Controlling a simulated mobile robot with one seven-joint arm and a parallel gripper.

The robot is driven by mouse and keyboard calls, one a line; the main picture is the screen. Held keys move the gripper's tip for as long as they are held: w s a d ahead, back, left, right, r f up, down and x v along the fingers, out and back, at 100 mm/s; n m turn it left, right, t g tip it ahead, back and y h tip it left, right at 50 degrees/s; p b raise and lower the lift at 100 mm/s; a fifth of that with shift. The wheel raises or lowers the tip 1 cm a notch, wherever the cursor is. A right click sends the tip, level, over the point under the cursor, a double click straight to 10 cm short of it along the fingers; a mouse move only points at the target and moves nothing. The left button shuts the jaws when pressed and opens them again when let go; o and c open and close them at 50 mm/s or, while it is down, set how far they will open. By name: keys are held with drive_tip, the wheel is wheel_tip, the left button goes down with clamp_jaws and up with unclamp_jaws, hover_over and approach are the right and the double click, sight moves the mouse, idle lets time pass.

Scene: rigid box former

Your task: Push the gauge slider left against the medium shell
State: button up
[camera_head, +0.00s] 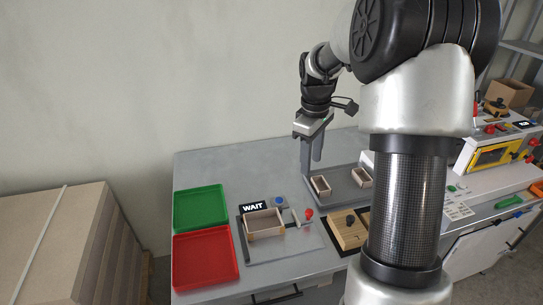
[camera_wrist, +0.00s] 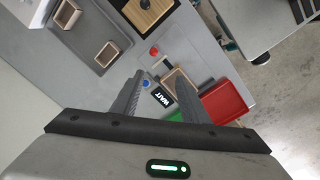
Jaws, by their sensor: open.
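A light brown open box, apparently the medium shell (camera_head: 264,223), sits on the grey gauge plate (camera_head: 285,246) beside the WAIT sign (camera_head: 253,207). The gauge slider, with a red knob (camera_head: 309,213), stands to the right of the shell; I cannot tell whether they touch. In the wrist view the red knob (camera_wrist: 154,51) lies beyond my fingertips, and the shell (camera_wrist: 176,82) is partly hidden by a finger. My gripper (camera_head: 316,153) is open and empty, pointing down, raised above the table behind the gauge. It also shows in the wrist view (camera_wrist: 158,76).
A green tray (camera_head: 201,207) and a red tray (camera_head: 206,260) lie left of the gauge. A grey tray (camera_head: 341,185) with two small shells is behind right. A wooden block with a black knob (camera_head: 348,226) stands right of the gauge. A blue button (camera_head: 279,201) is near the sign.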

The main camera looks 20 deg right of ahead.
drive_tip(key=n, duration=0.1)
hover_over(309, 211)
wheel_tip(309, 211, down, 6)
drive_tip(key=r, duration=0.1)
drive_tip(key=shift+g+y, duration=0.3)
drive_tip(key=f, duration=1.8)
drive_tip(key=shift+d, duration=0.25)
drive_tip(key=shift+c, duration=0.5)
clamp_jaws()
drive_tip(key=shift+a, duration=0.15)
